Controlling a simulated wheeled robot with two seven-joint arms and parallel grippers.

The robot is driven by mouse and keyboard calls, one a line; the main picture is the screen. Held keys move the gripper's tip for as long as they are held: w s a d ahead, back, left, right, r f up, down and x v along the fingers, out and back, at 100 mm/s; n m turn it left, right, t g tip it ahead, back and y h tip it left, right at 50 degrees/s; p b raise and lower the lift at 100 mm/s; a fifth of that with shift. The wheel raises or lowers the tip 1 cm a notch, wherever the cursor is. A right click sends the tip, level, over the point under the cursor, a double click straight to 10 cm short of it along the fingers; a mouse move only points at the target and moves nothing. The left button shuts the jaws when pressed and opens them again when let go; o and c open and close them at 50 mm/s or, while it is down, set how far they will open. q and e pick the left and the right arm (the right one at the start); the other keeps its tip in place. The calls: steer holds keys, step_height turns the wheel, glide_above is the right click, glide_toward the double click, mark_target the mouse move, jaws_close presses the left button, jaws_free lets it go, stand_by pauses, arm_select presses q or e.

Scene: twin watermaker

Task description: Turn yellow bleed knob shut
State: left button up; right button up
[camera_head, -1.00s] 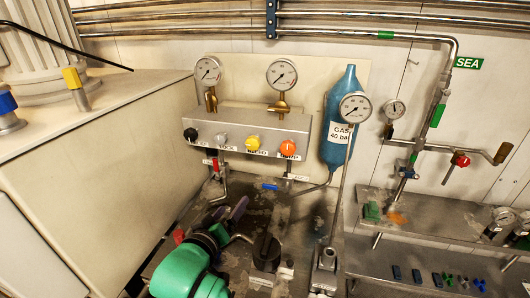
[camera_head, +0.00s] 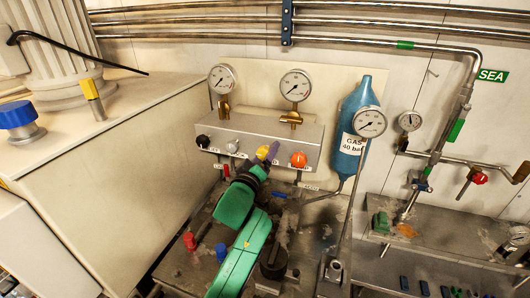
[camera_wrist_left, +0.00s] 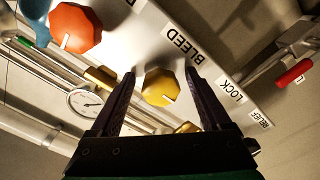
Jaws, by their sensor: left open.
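The yellow bleed knob (camera_wrist_left: 160,87) is an octagonal knob with a white pointer line, beside the BLEED label on the panel in the left wrist view. My left gripper (camera_wrist_left: 161,75) is open, with one dark finger on each side of the knob. Visible gaps lie between the fingers and the knob, and I see no contact. In the head view the knob (camera_head: 262,152) is partly hidden by my left gripper (camera_head: 267,156), which is up at the panel front. My right gripper is not in view.
An orange knob (camera_head: 298,159) sits right of the yellow one on the panel (camera_head: 250,128); grey and black knobs (camera_head: 203,141) sit to its left. Gauges rise above. A blue gas cylinder (camera_head: 357,110) and a gauge stem stand close on the right.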

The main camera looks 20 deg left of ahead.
arm_select(q)
jaws_close()
steer(key=shift+f, duration=0.1)
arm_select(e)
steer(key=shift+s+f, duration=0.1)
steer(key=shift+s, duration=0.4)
arm_select(q)
steer(key=shift+m, duration=0.4)
steer(key=m, duration=0.3)
steer(key=shift+a+m+p, duration=0.1)
steer(key=shift+m+p, duration=0.25)
steer(key=shift+m, duration=0.05)
steer(key=m, duration=0.4)
steer(key=shift+a+p, duration=0.1)
steer(key=shift+p, duration=0.2)
steer(key=m, duration=0.5)
steer(key=shift+a, duration=0.1)
steer(key=m+p, duration=0.1)
steer(key=m, duration=0.3)
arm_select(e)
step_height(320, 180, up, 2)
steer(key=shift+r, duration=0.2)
arm_select(q)
steer(key=shift+m, duration=0.3)
